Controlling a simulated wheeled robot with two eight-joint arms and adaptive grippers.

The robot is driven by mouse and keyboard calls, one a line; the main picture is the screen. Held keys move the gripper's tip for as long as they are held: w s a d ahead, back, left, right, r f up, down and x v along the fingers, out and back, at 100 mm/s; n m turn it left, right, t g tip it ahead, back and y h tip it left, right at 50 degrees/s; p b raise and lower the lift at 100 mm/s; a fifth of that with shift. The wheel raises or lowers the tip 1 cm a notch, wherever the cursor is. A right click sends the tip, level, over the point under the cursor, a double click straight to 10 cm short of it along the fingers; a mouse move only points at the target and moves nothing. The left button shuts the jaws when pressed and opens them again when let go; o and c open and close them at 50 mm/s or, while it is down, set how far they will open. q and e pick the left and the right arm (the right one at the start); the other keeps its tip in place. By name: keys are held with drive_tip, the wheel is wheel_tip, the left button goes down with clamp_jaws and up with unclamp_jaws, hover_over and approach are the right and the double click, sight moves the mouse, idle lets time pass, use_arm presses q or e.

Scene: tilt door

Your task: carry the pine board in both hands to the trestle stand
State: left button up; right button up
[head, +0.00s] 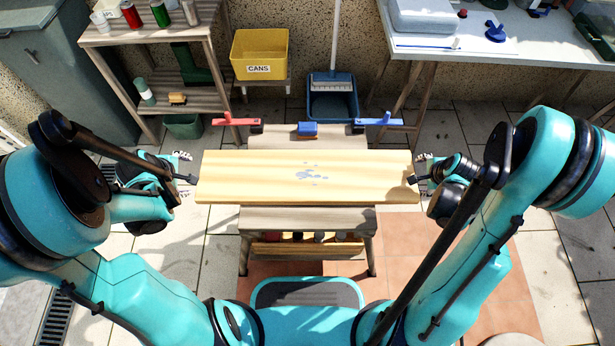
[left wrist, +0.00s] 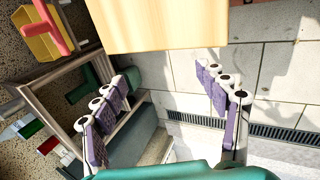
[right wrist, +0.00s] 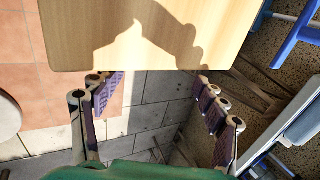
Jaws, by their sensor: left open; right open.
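The pine board (head: 260,178) is pale and flat, with blue-grey marks near its middle. It lies lengthwise across the wooden trestle stand (head: 310,218), overhanging both sides. My left gripper (head: 185,170) is at the board's left end, open and empty. In the left wrist view the board's end (left wrist: 170,25) shows just beyond the spread fingers (left wrist: 168,85). My right gripper (head: 420,172) is at the right end, also open. In the right wrist view the board (right wrist: 150,45) shows beyond its spread fingers (right wrist: 150,85). I cannot tell whether any fingertip touches the board.
A red clamp (head: 236,121), a blue clamp (head: 379,121) and a blue block (head: 308,130) are at the stand's back. Behind are a wooden shelf (head: 150,35), a yellow CANS bin (head: 260,54), a blue dustpan (head: 332,97) and a white table (head: 470,45). Tiled floor around the stand is mostly clear.

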use_arm(q)
drive_tip(key=v, duration=0.5)
drive_tip(key=shift+s+r, duration=0.15)
drive_tip(key=shift+r, duration=0.15)
use_arm(e)
drive_tip(key=v, duration=1.2)
use_arm(q)
drive_tip(key=s+d+r+m+t, duration=0.1)
drive_tip(key=s+d+r+m, duration=0.2)
drive_tip(key=d+r+m, duration=0.2)
drive_tip(key=s+d+r+m, duration=0.4)
drive_tip(key=d+m, duration=0.8)
drive_tip(key=m, duration=0.1)
drive_tip(key=shift+d+r+t, duration=0.15)
drive_tip(key=shift+r+t, duration=0.2)
drive_tip(key=shift+t, duration=0.05)
use_arm(e)
drive_tip(key=s+a+r+n+t, duration=0.1)
drive_tip(key=s+a+r+n, duration=0.2)
drive_tip(key=a+n, duration=0.5)
drive_tip(key=s+a+r+n, duration=0.4)
drive_tip(key=a+r+n, duration=0.2)
drive_tip(key=a+n, duration=0.3)
drive_tip(key=shift+a+r+n+t, duration=0.25)
drive_tip(key=shift+n+t, duration=0.15)
drive_tip(key=shift+n, duration=0.1)
